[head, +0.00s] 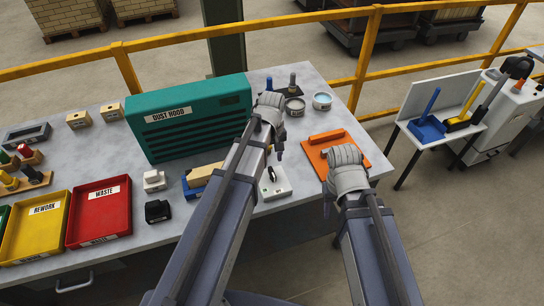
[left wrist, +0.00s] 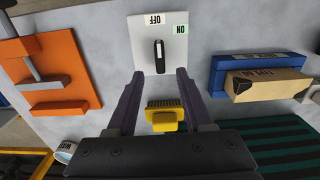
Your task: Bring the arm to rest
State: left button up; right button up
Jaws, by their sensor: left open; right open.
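My left gripper (head: 279,152) hangs above the table just behind the switch plate. In the left wrist view its two dark fingers (left wrist: 163,98) are spread apart. A yellow brush (left wrist: 164,116) shows between and beyond them; no finger visibly touches it. My right gripper (head: 328,208) is at the table's right front edge, mostly hidden by its own wrist; it is open, with nothing seen in it. The white switch plate (head: 281,190) has a black lever (left wrist: 160,56) and ON and OFF labels; the lever's setting is unclear.
A green dust hood (head: 190,118) stands behind the left arm. A blue press mould (left wrist: 226,77) with a tan brick (left wrist: 265,84) lies beside the switch. Red (head: 99,228) and yellow (head: 36,240) trays stand left.

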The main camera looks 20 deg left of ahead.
pick_arm(q)
jog(key=shift+r, duration=0.2)
dwell(0.3)
jog(key=s+d+f+m+y+b, duration=0.1)
jog(key=s+d+m+b, duration=0.1)
jog(key=s+d+m, duration=0.8)
jog(key=s, duration=0.4)
jog(key=shift+s+d+f+m, duration=0.3)
jog(key=shift+d+f+m, duration=0.05)
jog(key=shift+m, duration=0.05)
